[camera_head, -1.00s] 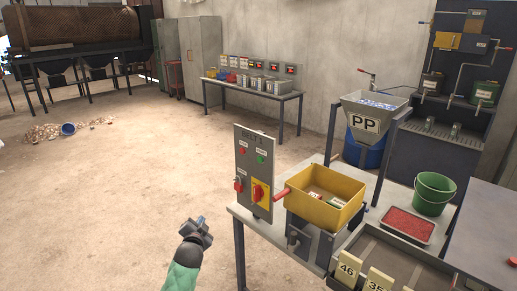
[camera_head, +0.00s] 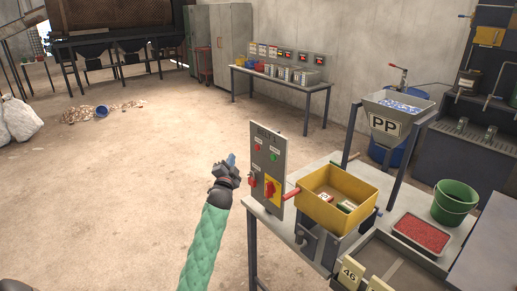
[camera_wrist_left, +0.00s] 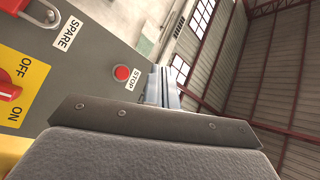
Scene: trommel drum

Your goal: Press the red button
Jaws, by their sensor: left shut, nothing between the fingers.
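The red button (camera_head: 258,147) is small and round, near the top left of the upright grey control panel (camera_head: 267,139). In the left wrist view the red button (camera_wrist_left: 121,72) sits beside a STOP label. A green button (camera_head: 275,157) is to its right on the panel. My left gripper (camera_head: 231,161) is shut and empty, left of the panel in the head view and apart from the button in the picture. In the left wrist view its fingertips (camera_wrist_left: 163,88) show just right of the STOP label; the depth gap is hard to judge. My right gripper is not in view.
Lower on the panel are a yellow-backed rotary switch (camera_head: 270,188) and a red padlock-like part (camera_wrist_left: 20,12) by a SPARE label. A yellow bin (camera_head: 345,213) stands right of the panel on the table. Open floor lies to the left.

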